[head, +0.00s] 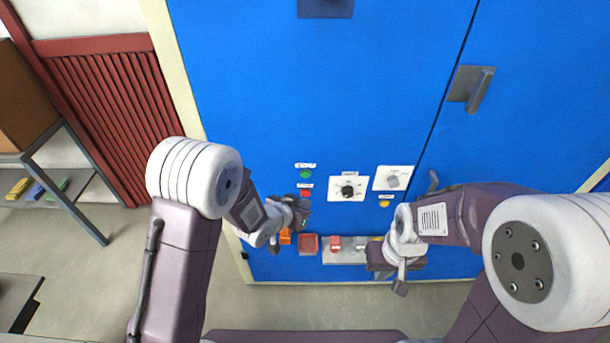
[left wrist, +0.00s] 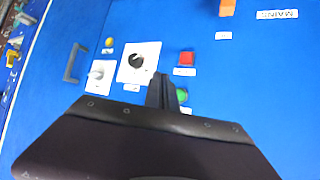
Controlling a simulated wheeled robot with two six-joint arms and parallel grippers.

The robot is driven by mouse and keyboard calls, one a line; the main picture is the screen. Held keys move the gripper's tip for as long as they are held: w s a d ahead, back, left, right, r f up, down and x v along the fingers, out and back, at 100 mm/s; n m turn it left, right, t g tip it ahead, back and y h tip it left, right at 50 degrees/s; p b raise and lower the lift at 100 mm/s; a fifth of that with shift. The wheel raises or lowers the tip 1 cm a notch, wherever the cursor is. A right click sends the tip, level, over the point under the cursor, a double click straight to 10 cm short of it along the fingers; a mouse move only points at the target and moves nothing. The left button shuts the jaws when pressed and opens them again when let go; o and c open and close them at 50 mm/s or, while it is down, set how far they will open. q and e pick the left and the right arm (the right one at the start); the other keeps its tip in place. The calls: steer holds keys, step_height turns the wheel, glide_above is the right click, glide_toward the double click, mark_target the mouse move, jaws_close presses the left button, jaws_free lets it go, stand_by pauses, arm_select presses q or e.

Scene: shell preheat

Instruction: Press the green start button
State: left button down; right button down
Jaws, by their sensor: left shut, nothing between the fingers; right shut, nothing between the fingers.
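The green button (head: 306,174) sits on the blue cabinet front, above a red button (head: 305,194). My left gripper (head: 304,207) is shut and empty in front of the panel, just below these buttons in the head view. My right gripper (head: 400,287) is shut and empty, low in front of the cabinet, away from the buttons.
A black dial (head: 347,190), a grey knob (head: 393,181) and a yellow button (head: 384,204) lie to the right on the panel. Below are a red container (head: 308,244) and a grey tray (head: 345,257). A door handle (head: 478,91) juts out at upper right.

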mark_target(305, 174)
arm_select(q)
steer(key=w+p, duration=0.2)
steer(key=w, duration=0.6)
steer(key=shift+w, duration=0.15)
stand_by(1.8)
steer(key=shift+w, duration=0.45)
steer(key=shift+w+p, duration=0.4)
stand_by(0.5)
steer(key=shift+s, duration=0.15)
steer(key=shift+s+b, duration=0.3)
steer(key=shift+s, duration=0.4)
steer(key=shift+s, duration=0.1)
